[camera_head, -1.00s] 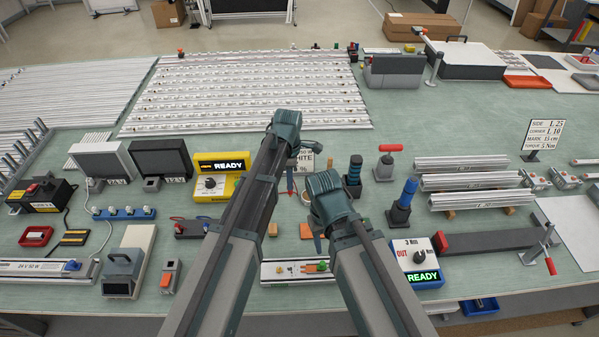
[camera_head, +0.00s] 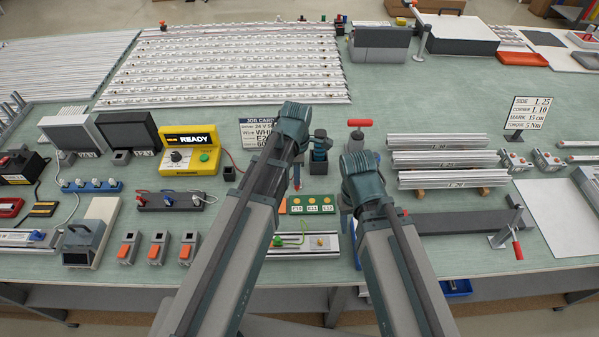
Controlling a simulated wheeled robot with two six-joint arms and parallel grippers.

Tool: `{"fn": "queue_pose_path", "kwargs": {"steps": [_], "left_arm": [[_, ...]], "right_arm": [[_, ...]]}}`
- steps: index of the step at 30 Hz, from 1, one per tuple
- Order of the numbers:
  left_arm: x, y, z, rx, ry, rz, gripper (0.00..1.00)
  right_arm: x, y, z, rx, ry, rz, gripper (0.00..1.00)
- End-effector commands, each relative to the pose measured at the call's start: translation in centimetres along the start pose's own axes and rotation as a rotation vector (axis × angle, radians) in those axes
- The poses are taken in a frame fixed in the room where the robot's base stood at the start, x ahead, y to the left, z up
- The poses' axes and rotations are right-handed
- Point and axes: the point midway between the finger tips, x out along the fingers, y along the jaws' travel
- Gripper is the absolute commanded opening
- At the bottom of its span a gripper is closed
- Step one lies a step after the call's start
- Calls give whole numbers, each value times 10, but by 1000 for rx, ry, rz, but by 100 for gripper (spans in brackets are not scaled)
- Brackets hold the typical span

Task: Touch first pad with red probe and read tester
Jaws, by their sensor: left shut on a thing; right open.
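The yellow tester (camera_head: 206,171) stands left of centre, its black screen lit with READY, with a dial and a green button. My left gripper (camera_head: 297,165) is shut on the red probe (camera_head: 297,180), of which only a small red part shows below the jaws. A red wire runs from the tester toward it. The green pad board (camera_head: 304,212) with three labelled round pads lies just below the probe in the picture. The probe appears apart from the leftmost pad (camera_head: 296,201). My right gripper (camera_head: 347,205) is open, right of the board; its fingers are partly hidden.
A job card (camera_head: 257,128) stands behind my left gripper, partly covered. A tray with an LED strip and green wire (camera_head: 310,244) lies in front of the board. A red-handled tool (camera_head: 360,123) and stacked profiles (camera_head: 445,160) are to the right. A small black holder (camera_head: 229,173) stands beside the tester.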

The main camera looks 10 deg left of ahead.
Motion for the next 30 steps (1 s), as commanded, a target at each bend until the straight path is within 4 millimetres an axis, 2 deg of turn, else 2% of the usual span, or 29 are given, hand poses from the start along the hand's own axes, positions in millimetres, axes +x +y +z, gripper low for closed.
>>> {"fn": "queue_pose_path", "kwargs": {"steps": [14, 30], "left_arm": [[7, 0, 0, 0, 0, 0, 0], [47, 0, 0, 0, 0, 0, 0]], "right_arm": [[7, -1, 0, 0, 0, 0, 50], [46, -4, -3, 2, 0, 0, 50]]}}
